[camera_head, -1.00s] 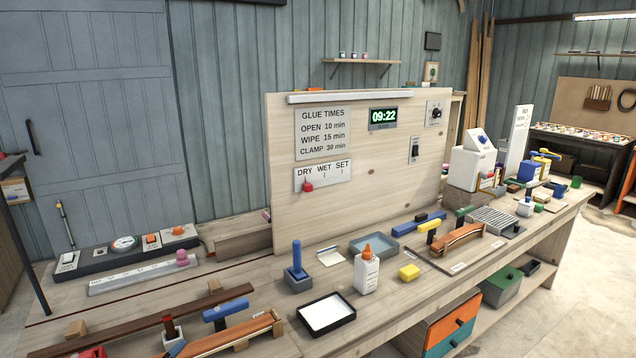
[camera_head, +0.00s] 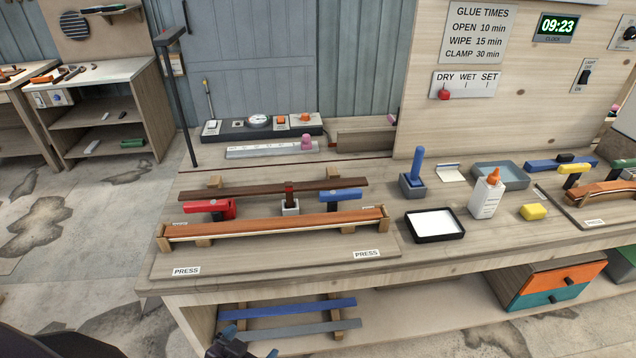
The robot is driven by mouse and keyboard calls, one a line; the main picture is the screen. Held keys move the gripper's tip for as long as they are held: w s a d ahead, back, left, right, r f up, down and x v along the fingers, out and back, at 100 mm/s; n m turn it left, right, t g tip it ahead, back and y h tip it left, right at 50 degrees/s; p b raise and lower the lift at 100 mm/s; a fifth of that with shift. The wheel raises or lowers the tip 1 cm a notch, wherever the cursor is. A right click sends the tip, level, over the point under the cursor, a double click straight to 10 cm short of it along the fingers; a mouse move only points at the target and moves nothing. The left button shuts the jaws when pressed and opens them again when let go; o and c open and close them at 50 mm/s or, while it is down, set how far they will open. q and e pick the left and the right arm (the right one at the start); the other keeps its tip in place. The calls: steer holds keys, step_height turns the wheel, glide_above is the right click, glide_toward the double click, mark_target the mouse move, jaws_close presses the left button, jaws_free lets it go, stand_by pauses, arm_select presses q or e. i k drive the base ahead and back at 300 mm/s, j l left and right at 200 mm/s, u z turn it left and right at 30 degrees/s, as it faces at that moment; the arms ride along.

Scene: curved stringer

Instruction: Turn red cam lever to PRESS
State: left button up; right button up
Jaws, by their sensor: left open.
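The red cam lever (camera_head: 209,209) lies at the left end of the curved wooden stringer form (camera_head: 275,226) on the bench. Its handle lies roughly level, behind the stringer. A PRESS label (camera_head: 186,271) is on the board's front left corner, in front of the lever and apart from it. A blue lever (camera_head: 341,195) is at the right end, with a second PRESS label (camera_head: 367,254) in front. My left gripper (camera_head: 250,343) is at the bottom edge, open and empty, below and in front of the bench top, well away from the red lever. My right gripper is out of view.
A dark wooden strip (camera_head: 260,188) lies behind the levers, and a small block with a red-brown peg (camera_head: 290,203) stands between them. A black tray (camera_head: 435,225) and a glue bottle (camera_head: 487,195) stand to the right. The bench's front edge lies between gripper and lever.

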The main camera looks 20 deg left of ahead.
mark_target(221, 204)
steer(key=u, duration=1.55)
